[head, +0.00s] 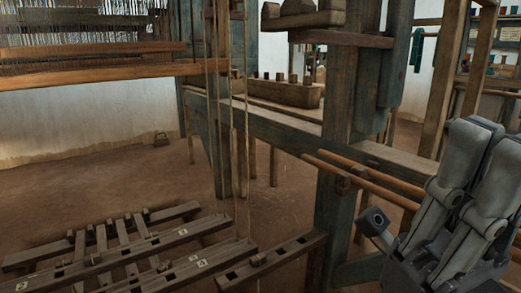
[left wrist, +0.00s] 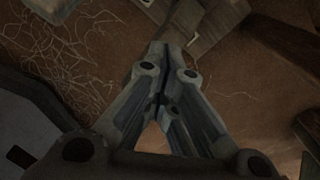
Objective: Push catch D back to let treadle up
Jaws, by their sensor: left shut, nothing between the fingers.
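Several wooden treadles (head: 150,245) lie low at the left of the head view, with pale numbered tags on some. The rightmost slotted bar (head: 290,249) carries a small wooden block (head: 258,260). No letter D is readable, so I cannot tell which piece is catch D. My left gripper (left wrist: 157,62) is shut and empty in the left wrist view, its tips near a wooden piece (left wrist: 205,25) above the floor. I cannot tell whether they touch.
A thick upright post (head: 335,190) and a long horizontal beam (head: 280,132) stand right of the treadles. Cords (head: 232,110) hang down to the treadles. Two round rods (head: 370,178) run in front of my right gripper. Bare earth floor (head: 100,195) lies behind the treadles.

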